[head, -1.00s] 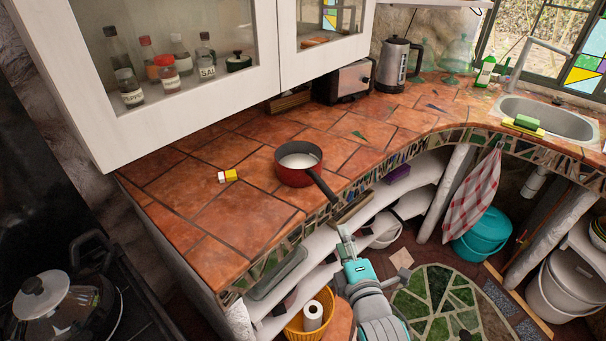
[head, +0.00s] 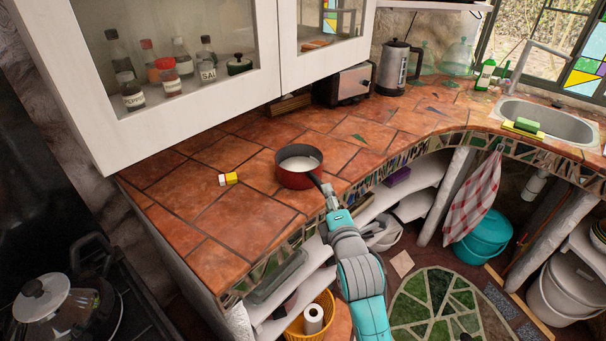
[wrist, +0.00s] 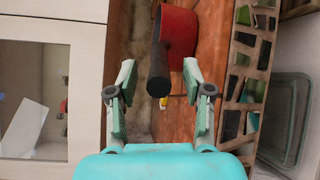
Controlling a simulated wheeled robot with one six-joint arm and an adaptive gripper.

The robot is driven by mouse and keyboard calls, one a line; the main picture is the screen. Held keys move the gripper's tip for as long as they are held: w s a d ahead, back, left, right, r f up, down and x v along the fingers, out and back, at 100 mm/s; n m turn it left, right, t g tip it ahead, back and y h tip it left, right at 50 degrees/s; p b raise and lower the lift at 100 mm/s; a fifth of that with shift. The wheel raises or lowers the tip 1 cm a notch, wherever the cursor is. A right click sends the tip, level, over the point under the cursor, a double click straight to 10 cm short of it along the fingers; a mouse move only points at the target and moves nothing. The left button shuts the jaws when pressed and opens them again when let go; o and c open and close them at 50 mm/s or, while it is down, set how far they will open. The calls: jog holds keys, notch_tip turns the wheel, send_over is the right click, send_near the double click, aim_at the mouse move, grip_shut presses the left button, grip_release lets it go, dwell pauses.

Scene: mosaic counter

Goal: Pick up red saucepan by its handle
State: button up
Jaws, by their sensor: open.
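The red saucepan (head: 293,176) stands upright on the tiled counter (head: 215,225), with something white inside it. Its dark handle (head: 315,179) points toward the counter's front edge and my arm. In the head view my gripper (head: 327,190) is at the handle's end and hides part of it. In the wrist view my gripper (wrist: 160,100) is open, one finger on each side. The round black handle end (wrist: 158,86) shows between the fingers, with a gap on both sides. The pan's red body (wrist: 180,38) lies beyond it. I cannot tell how far the handle reaches between the fingers.
A small yellow and white block (head: 229,179) lies left of the pan. White cabinets (head: 185,115) hang over the back of the counter. A toaster (head: 345,85) and a kettle (head: 394,68) stand at the back. Open shelves (head: 300,285) lie under the counter edge.

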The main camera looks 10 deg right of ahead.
jog(key=shift+w+f, duration=0.15)
jog(key=shift+w, duration=1.55)
jog(key=shift+a, duration=0.1)
grip_shut()
jog(key=shift+r, duration=0.2)
